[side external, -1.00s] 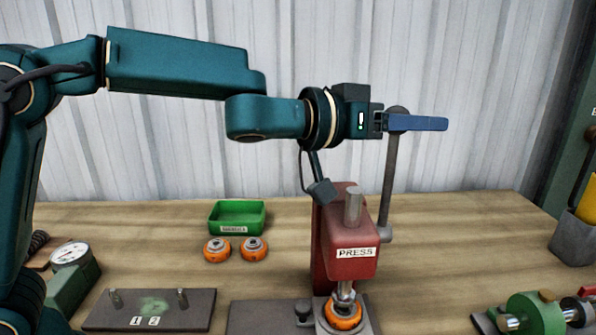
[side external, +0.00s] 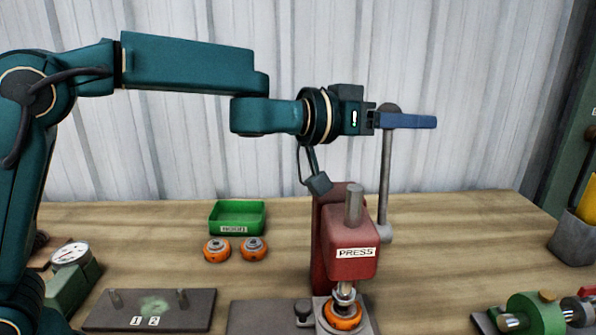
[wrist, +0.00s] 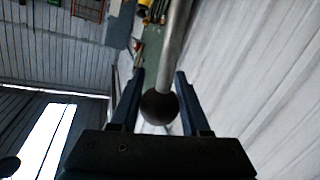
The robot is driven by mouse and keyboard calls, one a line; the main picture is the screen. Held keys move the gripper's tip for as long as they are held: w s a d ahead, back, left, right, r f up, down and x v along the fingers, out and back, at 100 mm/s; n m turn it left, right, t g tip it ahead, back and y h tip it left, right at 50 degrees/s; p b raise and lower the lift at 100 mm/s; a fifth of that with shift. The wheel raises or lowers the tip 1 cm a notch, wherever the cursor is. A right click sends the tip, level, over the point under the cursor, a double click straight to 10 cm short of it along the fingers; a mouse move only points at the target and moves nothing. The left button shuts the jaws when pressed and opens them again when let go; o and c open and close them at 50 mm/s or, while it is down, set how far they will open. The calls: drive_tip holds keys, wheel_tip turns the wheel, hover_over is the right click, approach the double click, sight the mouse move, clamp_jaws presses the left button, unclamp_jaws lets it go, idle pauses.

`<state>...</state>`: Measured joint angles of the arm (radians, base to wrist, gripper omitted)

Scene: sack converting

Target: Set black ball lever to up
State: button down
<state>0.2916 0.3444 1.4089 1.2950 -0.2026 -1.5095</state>
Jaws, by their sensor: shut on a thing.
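The black ball lever has a grey rod (side external: 386,170) rising from a pivot at the right of the red press (side external: 350,245). The rod stands nearly upright, its ball (side external: 388,107) at the top. My gripper (side external: 434,121) is level at the ball, its blue fingers reaching right past it and partly hiding it. In the wrist view the dark ball (wrist: 160,106) sits between the two fingers of my gripper (wrist: 160,74), which are shut on it. An orange-rimmed part (side external: 343,315) sits under the press ram.
A green tray (side external: 237,217) and two orange parts (side external: 217,250) lie left of the press. A dark plate marked 1 and 2 (side external: 195,312) and a dial gauge (side external: 70,254) are further left. A green fixture (side external: 535,314) is at the front right.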

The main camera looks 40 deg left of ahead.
drive_tip(key=shift+c, duration=1.9)
unclamp_jaws()
drive_tip(key=shift+f, duration=0.25)
drive_tip(key=shift+r, duration=0.1)
drive_tip(key=shift+v, duration=2.55)
